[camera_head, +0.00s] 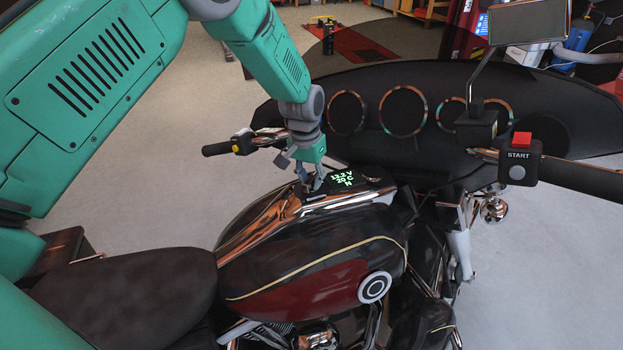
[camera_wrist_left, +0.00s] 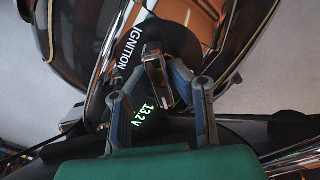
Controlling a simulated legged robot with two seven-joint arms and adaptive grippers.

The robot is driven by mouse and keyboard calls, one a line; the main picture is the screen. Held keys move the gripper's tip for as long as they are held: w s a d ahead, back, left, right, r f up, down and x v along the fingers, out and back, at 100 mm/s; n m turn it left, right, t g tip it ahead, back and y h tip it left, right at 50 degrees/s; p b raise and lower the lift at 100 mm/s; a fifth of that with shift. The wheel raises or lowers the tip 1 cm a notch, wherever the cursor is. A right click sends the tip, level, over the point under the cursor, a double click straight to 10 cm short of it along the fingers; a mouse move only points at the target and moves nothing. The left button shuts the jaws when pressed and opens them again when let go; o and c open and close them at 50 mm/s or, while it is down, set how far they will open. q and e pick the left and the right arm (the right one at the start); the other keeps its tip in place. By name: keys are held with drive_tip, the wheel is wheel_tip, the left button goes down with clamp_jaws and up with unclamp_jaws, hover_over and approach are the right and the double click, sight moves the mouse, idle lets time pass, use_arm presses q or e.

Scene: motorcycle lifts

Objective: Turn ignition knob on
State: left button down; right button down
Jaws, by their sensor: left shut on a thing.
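The ignition knob (camera_wrist_left: 155,76) is a narrow metallic grip on the dark console, beside the white IGNITION label (camera_wrist_left: 131,47) in the left wrist view. My left gripper (camera_wrist_left: 160,70) has its fingers on both sides of the knob and is shut on it. In the head view, my left gripper (camera_head: 317,185) reaches down onto the tank console and hides the knob. A lit display (camera_wrist_left: 144,115) shows green characters reading 13.2V. Green characters also show on the console in the head view (camera_head: 345,186). My right gripper is not in view.
The motorcycle's tank (camera_head: 320,255) and seat (camera_head: 130,285) lie below my left arm. The windshield fairing (camera_head: 400,95), a mirror (camera_head: 528,22), the left handlebar grip (camera_head: 217,149) and a START switch box (camera_head: 518,162) surround the console. Grey floor is open at right.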

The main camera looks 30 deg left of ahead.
use_arm(q)
drive_tip(key=shift+w+r+m, duration=0.2)
drive_tip(key=shift+w+m, duration=0.1)
drive_tip(key=shift+m, duration=0.8)
drive_tip(key=c, duration=1.6)
unclamp_jaws()
drive_tip(key=shift+o, duration=0.6)
drive_tip(key=shift+f, duration=0.2)
wheel_tip(320, 180, up, 12)
drive_tip(key=a, duration=0.1)
drive_tip(key=shift+s+a, duration=0.15)
drive_tip(key=shift+f, duration=0.15)
